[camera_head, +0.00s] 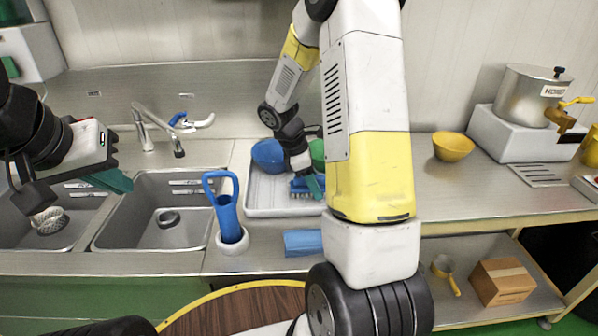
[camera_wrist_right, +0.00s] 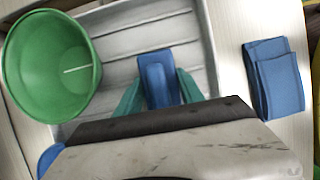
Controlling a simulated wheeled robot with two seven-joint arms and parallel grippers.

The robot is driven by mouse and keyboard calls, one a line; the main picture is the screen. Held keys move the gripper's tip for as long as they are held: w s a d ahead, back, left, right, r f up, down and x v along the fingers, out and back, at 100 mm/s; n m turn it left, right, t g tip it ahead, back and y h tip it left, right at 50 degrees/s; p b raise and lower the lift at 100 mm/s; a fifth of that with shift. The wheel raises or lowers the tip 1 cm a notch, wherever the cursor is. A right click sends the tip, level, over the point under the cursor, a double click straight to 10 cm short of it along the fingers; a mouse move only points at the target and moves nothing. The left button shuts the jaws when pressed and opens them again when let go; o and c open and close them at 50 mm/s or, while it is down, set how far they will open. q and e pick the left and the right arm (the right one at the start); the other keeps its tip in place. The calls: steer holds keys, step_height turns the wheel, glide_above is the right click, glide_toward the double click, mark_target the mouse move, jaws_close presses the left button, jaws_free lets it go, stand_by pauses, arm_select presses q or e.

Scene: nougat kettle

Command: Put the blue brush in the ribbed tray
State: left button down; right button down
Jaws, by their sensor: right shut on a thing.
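The blue brush (camera_head: 302,187) is between the teal fingers of my right gripper (camera_head: 312,186), over the right part of the white ribbed tray (camera_head: 252,206). In the right wrist view, the brush (camera_wrist_right: 158,82) sits between both fingertips (camera_wrist_right: 160,95), with the ribbed tray floor (camera_wrist_right: 118,48) behind it. My right gripper is shut on it. I cannot tell whether the brush touches the tray floor. My left gripper (camera_head: 112,181) hangs over the sinks, away from the tray. Its finger opening is not clear.
A blue bowl (camera_head: 267,153) and a green bowl (camera_wrist_right: 48,65) are at the tray. A folded blue cloth (camera_head: 303,243) lies in front of it. A blue scoop (camera_head: 227,217) stands in a white holder to the left. A yellow bowl (camera_head: 453,146) is on the right counter.

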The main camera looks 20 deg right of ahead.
steer(key=shift+f, duration=0.15)
steer(key=c, duration=0.7)
jaws_free()
steer(key=v, duration=1.2)
steer(key=shift+s+a+r+m+t+y, duration=1.15)
steer(key=shift+s+r+m, duration=1.05)
steer(key=shift+s, duration=0.9)
steer(key=shift+s+a+r+m+t+y, duration=1.15)
steer(key=shift+s+r+m, duration=0.7)
steer(key=shift+s+m, duration=1)
steer(key=shift+s+a+r+m+t+y, duration=1.1)
steer(key=shift+s+r+m, duration=1)
steer(key=shift+s, duration=1.25)
steer(key=shift+a+f, duration=0.1)
